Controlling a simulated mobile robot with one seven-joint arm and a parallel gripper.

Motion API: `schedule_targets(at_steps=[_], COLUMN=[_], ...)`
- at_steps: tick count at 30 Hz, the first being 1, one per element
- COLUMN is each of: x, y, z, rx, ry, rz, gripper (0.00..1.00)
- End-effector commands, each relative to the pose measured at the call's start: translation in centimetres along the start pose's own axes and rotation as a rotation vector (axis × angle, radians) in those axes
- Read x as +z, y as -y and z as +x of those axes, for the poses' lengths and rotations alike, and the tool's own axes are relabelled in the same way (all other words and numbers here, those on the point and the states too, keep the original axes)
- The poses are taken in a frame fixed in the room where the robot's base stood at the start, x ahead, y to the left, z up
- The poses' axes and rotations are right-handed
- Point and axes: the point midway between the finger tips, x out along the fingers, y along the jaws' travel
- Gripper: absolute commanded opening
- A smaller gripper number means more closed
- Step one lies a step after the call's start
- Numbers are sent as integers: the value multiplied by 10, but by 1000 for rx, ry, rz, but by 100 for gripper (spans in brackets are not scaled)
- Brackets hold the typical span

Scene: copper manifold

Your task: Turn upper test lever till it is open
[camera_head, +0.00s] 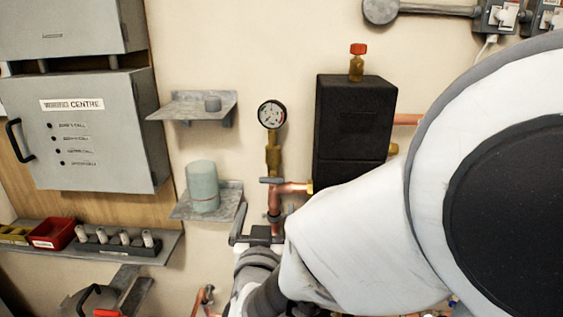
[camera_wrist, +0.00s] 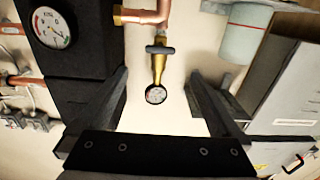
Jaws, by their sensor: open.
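The upper test lever (camera_head: 271,180) is a small grey handle below a brass fitting with a round pressure gauge (camera_head: 271,114). In the wrist view the lever (camera_wrist: 160,49) lies crosswise on the brass stem, near a copper elbow. The gauge (camera_wrist: 156,94) shows there below it, as that view is turned over. My gripper (camera_head: 257,215) is open and empty, below the lever in the head view. In the wrist view my gripper (camera_wrist: 158,75) has its fingers spread on either side of the brass stem. No contact with the lever shows.
A black box (camera_head: 350,130) with a red-capped valve (camera_head: 357,60) stands right of the gauge. To the left are an upper shelf (camera_head: 190,107) and a pale green canister (camera_head: 203,187) on a lower shelf. A grey control cabinet (camera_head: 95,150) is farther left. My arm hides the lower right.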

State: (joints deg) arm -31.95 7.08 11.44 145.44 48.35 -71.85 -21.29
Motion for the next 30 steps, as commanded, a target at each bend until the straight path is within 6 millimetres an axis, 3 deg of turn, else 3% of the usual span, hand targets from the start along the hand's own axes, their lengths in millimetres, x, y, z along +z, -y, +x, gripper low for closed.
schedule_targets(at_steps=[9, 15, 21, 29, 30], x=[2, 1, 0, 0, 0], y=[0, 0, 0, 0, 0], z=[71, 102, 115, 116, 116], rx=[3, 2, 1, 0, 0], ry=[-1, -1, -1, 0, 0], rz=[1, 1, 0, 0, 0], gripper=[100, 100, 100, 100, 96])
